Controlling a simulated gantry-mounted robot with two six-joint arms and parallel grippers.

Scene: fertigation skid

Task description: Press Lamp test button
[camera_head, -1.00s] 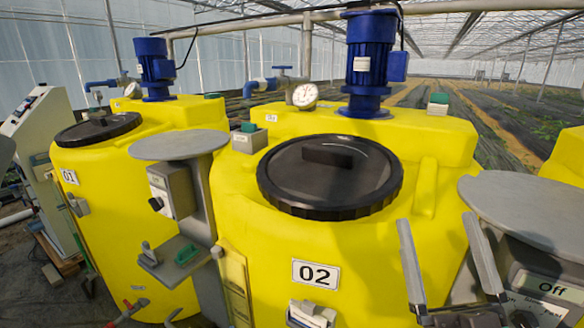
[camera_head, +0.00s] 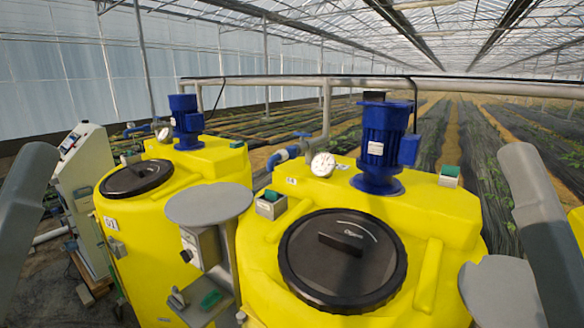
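No lamp test button can be made out by its label. A light grey control cabinet (camera_head: 88,170) stands at the far left, its sloped panel (camera_head: 73,141) too small to read. Green-topped small boxes sit on the tanks, one on the left shoulder (camera_head: 271,203) of the near tank and one at its back right (camera_head: 449,175). A grey box (camera_head: 197,246) with a black knob is on the post between the tanks. Grey links of my arms show at the left and right edges. Neither gripper is in view.
Two yellow tanks, the left one (camera_head: 228,166) and the near one (camera_head: 428,215), carry black lids (camera_head: 342,262) and blue motors (camera_head: 381,140). Round grey plates (camera_head: 209,203) (camera_head: 503,292) stand beside them. A pressure gauge (camera_head: 323,164) and pipes lie behind.

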